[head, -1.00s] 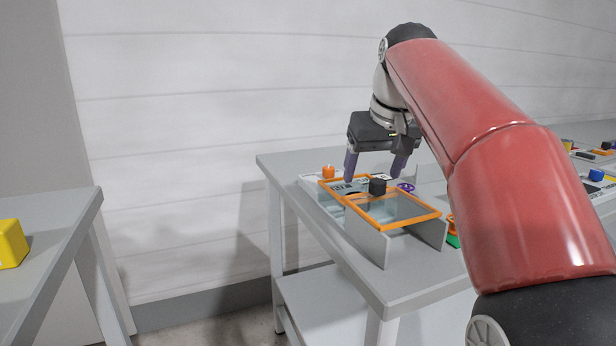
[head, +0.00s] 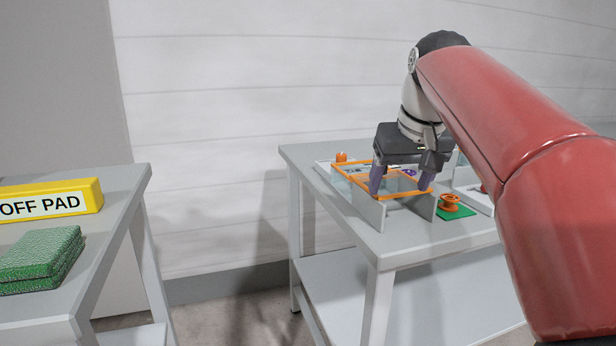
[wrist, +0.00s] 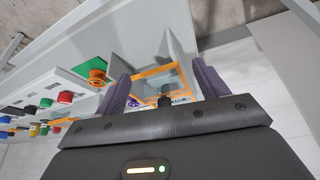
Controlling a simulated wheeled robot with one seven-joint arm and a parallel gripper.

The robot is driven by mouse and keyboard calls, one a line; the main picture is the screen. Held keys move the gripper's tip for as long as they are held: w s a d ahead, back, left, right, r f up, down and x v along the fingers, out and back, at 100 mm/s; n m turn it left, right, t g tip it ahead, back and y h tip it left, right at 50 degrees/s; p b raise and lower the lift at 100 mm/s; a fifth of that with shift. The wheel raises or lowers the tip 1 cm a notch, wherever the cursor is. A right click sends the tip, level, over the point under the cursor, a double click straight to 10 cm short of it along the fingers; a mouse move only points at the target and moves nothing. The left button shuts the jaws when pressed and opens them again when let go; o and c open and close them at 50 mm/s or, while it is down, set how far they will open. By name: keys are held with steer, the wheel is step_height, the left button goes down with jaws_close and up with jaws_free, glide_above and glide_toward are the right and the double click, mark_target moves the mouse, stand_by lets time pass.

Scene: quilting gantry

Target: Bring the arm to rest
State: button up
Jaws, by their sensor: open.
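My red arm reaches in from the right in the head view. My gripper (head: 402,186) is open, with its purple fingers apart and pointing down over the orange-framed fixture (head: 405,195) on the right table. In the wrist view, nothing shows held between the fingertips (wrist: 160,72). An orange frame (wrist: 157,72) of the fixture shows beyond them, with a small black block (wrist: 165,101) near the gripper body. I cannot tell whether the fingers touch the fixture.
The right table (head: 405,250) also carries an orange spool (head: 450,202) on a green square and an orange knob (head: 341,157). The left table (head: 110,215) holds a yellow block (head: 75,197) lettered "OFF PAD" and green pads (head: 42,258). A floor gap separates the tables.

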steer(key=s+f+m, duration=0.1)
steer(key=s+f, duration=2.1)
steer(key=f, duration=0.2)
steer(key=shift+s+a+t+h, duration=0.15)
steer(key=shift+s+t+h, duration=0.15)
steer(key=shift+s, duration=0.05)
steer(key=shift+r, duration=0.1)
